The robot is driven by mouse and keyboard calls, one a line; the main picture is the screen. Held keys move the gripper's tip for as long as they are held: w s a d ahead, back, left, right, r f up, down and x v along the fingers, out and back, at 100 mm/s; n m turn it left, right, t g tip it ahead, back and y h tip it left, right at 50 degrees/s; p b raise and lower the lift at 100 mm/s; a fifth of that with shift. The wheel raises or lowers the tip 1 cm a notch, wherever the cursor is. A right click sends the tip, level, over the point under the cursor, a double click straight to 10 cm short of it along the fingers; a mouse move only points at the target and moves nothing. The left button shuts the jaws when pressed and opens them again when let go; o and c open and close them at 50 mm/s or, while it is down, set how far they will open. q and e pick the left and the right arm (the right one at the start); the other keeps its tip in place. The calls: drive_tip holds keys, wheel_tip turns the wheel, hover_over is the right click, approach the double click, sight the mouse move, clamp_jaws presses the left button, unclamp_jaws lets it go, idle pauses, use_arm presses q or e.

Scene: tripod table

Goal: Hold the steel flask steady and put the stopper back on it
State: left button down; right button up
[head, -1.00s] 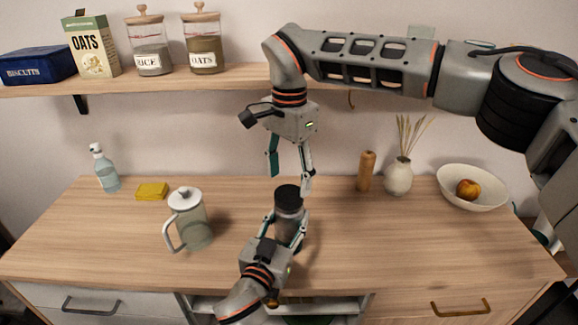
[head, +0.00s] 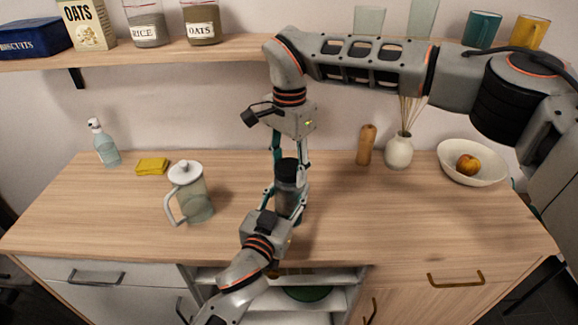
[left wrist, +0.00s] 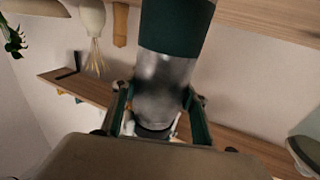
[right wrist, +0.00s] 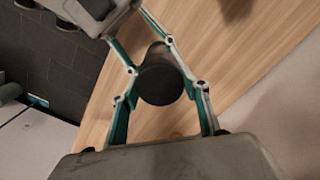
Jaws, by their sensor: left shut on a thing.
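The steel flask (head: 287,200) stands upright on the table. It also shows in the left wrist view, with a bare steel part (left wrist: 163,80) and a dark green band. The black stopper (head: 287,167) sits on top of the flask; its round top (right wrist: 161,84) shows in the right wrist view. My left gripper (head: 284,208) is shut on the flask from the front. My right gripper (head: 290,172) points down from above, its fingers on either side of the stopper and apart. Narrow gaps seem to show; contact is hard to tell.
A glass jug (head: 190,195) stands left of the flask, with a yellow sponge (head: 152,166) and a spray bottle (head: 104,145) behind. A wooden mill (head: 366,145), a vase (head: 398,151) and a fruit bowl (head: 472,163) stand to the right. A shelf (head: 150,63) runs above.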

drive_tip(key=m, duration=0.8)
drive_tip(key=shift+m, duration=0.3)
drive_tip(key=m, duration=0.7)
drive_tip(key=shift+f, duration=0.1)
drive_tip(key=m, duration=0.8)
drive_tip(key=shift+m, duration=0.4)
drive_tip(key=m, duration=0.3)
drive_tip(key=shift+m, duration=0.3)
drive_tip(key=m, duration=0.3)
drive_tip(key=shift+m, duration=0.4)
drive_tip(key=o, duration=1.2)
